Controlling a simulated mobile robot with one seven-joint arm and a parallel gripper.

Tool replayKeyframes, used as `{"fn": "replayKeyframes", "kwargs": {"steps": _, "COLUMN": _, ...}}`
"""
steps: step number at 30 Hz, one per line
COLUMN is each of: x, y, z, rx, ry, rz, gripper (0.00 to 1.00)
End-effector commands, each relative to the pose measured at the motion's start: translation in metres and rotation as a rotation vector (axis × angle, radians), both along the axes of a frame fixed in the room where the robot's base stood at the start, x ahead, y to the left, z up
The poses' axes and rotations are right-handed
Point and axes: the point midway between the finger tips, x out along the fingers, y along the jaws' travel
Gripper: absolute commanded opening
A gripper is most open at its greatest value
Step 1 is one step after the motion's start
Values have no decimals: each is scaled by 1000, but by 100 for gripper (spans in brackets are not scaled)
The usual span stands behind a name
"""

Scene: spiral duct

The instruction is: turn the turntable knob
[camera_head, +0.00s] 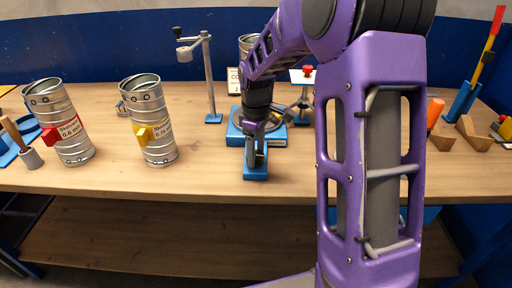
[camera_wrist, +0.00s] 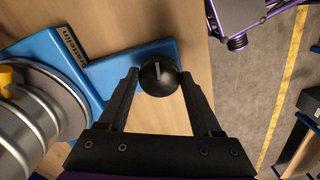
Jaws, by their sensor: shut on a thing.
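The black turntable knob (camera_wrist: 158,76) is round with a pale pointer line and sits on a blue arm of the turntable base (camera_wrist: 122,72) in the wrist view. My gripper (camera_wrist: 160,77) is shut on it, one finger on each side. In the head view my gripper (camera_head: 256,160) reaches down to the front of the blue base (camera_head: 274,138) and hides the knob there. The turntable's round metal part (camera_wrist: 50,98) shows at the left of the wrist view, with a small yellow piece at the picture's edge.
Two metal duct cans, one with a red tag (camera_head: 72,140) and one with a yellow tag (camera_head: 150,115), stand on the wooden bench (camera_head: 215,180) to the left. A metal stand (camera_head: 211,80) rises behind. The bench's front edge is close to the knob.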

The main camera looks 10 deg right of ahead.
Motion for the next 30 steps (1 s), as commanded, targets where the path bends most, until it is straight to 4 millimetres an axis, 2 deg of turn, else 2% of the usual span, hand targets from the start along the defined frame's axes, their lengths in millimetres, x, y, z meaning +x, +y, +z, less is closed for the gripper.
{"fn": "replayKeyframes", "kwargs": {"steps": 12, "x": 1, "y": 0, "z": 2, "rx": 1, "ry": -3, "rz": 209, "gripper": 10}}
{"fn": "replayKeyframes", "kwargs": {"steps": 30, "x": 2, "y": 0, "z": 1, "rx": -1, "ry": -4, "rz": 244, "gripper": 10}}
